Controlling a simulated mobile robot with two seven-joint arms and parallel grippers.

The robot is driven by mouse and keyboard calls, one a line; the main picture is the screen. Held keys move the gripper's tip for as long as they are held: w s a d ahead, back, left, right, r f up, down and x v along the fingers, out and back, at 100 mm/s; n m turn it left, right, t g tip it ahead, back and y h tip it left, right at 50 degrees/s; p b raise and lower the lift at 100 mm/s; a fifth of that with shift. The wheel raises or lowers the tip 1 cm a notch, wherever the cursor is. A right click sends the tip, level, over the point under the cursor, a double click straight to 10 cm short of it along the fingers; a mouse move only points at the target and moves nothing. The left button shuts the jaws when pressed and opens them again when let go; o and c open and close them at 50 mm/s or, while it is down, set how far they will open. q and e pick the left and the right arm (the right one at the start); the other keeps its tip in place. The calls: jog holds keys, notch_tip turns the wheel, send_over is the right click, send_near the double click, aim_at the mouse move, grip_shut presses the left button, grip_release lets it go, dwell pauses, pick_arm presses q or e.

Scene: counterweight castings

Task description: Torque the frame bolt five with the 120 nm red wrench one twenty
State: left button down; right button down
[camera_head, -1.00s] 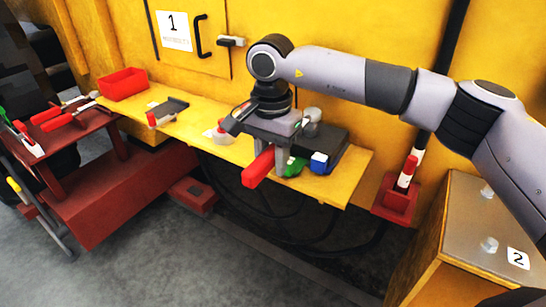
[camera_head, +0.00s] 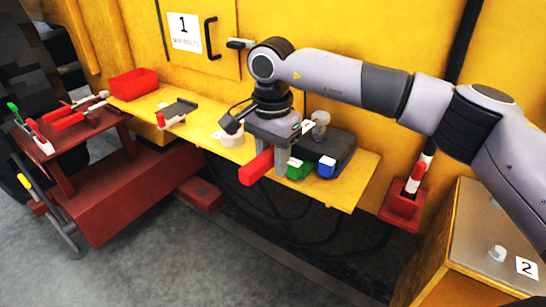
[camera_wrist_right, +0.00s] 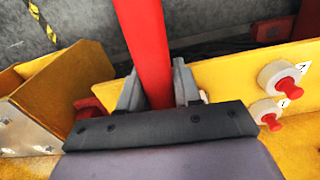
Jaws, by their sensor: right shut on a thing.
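My right gripper (camera_head: 266,158) is shut on a red bar-like handle (camera_head: 256,168), taken as the red wrench, over the yellow shelf. In the right wrist view the red handle (camera_wrist_right: 146,45) runs up between the two grey fingers (camera_wrist_right: 155,90) and out of the top of the picture. The wrench's head and any torque marking are not readable. The frame bolt five cannot be picked out. One pale bolt (camera_head: 497,253) stands on the panel marked 2 at the right. My left gripper is not in view.
A red cart (camera_head: 90,131) with tools stands left. A red stand (camera_head: 402,207) is beside the panel box. Open floor lies in front.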

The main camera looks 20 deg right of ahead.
jog(key=shift+w+r, duration=0.1)
jog(key=shift+w+a+m, duration=0.5)
jog(key=shift+w+m, duration=0.1)
jog(key=shift+w, duration=0.05)
jog(key=shift+w+a+p, duration=0.1)
jog(key=shift+w+p, duration=0.05)
jog(key=shift+p, duration=0.15)
jog(key=shift+w+a+m, duration=0.35)
jog(key=shift+w+m, duration=0.25)
jog(key=shift+w, duration=0.1)
dwell(0.3)
jog(key=shift+w+a+p, duration=0.1)
jog(key=shift+p, duration=0.2)
jog(key=shift+w+a+m+p, duration=0.3)
jog(key=shift+w+m, duration=0.2)
jog(key=shift+w, duration=0.4)
